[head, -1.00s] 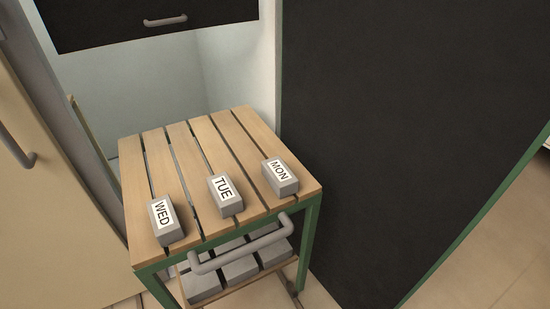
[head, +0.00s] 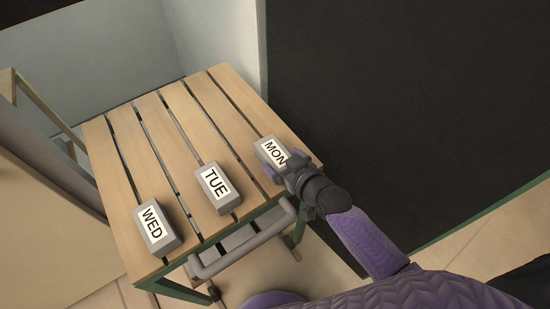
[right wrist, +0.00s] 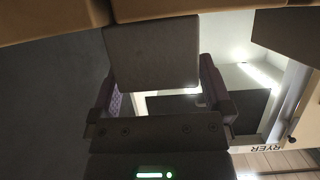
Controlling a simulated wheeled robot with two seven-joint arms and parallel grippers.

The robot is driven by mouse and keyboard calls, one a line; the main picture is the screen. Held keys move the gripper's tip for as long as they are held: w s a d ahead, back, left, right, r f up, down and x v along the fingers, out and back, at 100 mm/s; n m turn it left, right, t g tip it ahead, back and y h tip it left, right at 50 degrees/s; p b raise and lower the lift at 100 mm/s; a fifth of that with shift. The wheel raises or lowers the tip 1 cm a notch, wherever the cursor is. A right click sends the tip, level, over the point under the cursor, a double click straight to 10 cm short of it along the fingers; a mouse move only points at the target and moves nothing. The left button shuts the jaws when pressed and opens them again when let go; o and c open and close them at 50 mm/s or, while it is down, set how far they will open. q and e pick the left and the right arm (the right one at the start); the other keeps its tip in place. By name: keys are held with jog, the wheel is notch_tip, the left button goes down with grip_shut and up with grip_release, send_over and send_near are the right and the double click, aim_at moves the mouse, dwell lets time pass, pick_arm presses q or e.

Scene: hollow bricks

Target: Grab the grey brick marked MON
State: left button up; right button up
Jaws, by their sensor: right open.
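The grey brick marked MON (head: 268,149) lies on the slatted wooden table top near its right edge, label up. My right gripper (head: 286,175) is at its near end and covers part of the brick and its label. In the right wrist view the open fingers (right wrist: 157,72) stand on either side of a plain grey brick face (right wrist: 152,45); whether they touch it I cannot tell. My left gripper is not in view.
A brick marked TUE (head: 216,186) and a brick marked WED (head: 156,228) lie to the left on the same table (head: 165,130). A grey handle bar (head: 240,252) runs along the table's front. A dark panel (head: 400,110) stands to the right.

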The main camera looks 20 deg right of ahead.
jog(key=shift+x, duration=0.9)
jog(key=shift+s, duration=0.1)
grip_shut()
jog(key=shift+r, duration=0.1)
